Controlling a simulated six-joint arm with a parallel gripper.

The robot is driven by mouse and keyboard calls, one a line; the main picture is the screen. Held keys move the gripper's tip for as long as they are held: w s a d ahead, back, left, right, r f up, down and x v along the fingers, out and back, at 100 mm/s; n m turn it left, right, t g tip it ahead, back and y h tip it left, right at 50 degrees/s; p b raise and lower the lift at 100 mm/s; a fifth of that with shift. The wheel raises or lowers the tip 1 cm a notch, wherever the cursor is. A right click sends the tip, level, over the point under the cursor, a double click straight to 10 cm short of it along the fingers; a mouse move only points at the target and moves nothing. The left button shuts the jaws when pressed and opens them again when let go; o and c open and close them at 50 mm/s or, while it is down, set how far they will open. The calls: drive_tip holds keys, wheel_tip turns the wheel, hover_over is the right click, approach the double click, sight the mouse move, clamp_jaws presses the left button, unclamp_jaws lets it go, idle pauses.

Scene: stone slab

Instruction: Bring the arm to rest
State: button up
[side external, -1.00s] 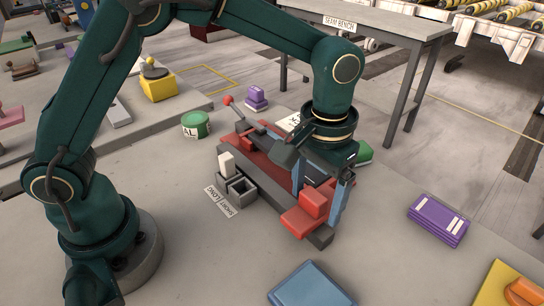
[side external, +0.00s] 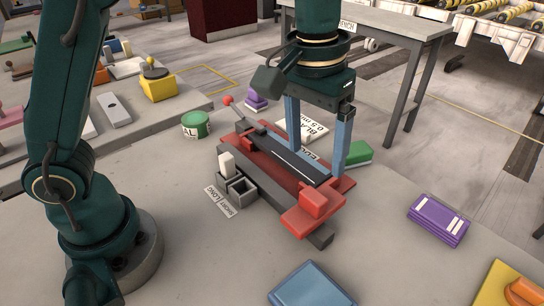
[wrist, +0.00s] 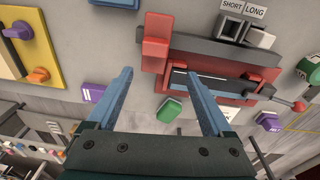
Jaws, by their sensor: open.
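My gripper (side external: 316,135) is open, its two blue fingers spread wide and pointing down, with nothing between them. It hangs above and slightly behind the red and grey bench fixture (side external: 257,163). In the wrist view my gripper (wrist: 165,92) also shows open and empty, with the red fixture (wrist: 268,72) ahead and to the right. A dark strip (side external: 298,163) lies along the fixture. A red block (side external: 313,202) sits at its near end, and a lever with a red knob (side external: 229,100) at its far end.
Two small grey bins (side external: 240,187) stand beside the fixture, by SHORT and LONG labels. A green block (side external: 358,153) lies behind the gripper. A purple stack (side external: 438,220) and a blue block (side external: 310,286) lie on the slab. A table (side external: 405,30) stands behind.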

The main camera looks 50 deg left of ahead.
drive_tip(key=s+a+r+n+t, duration=0.1)
drive_tip(key=s+a+r+t, duration=0.2)
drive_tip(key=s+a+r, duration=0.4)
drive_tip(key=s+a+f+m+t, duration=0.1)
drive_tip(key=s+a+f, duration=0.3)
drive_tip(key=s+f, duration=0.2)
drive_tip(key=shift+s+f+m+t, duration=0.15)
drive_tip(key=shift+f+m+t, duration=0.1)
drive_tip(key=shift+m+t, duration=0.05)
idle(1.0)
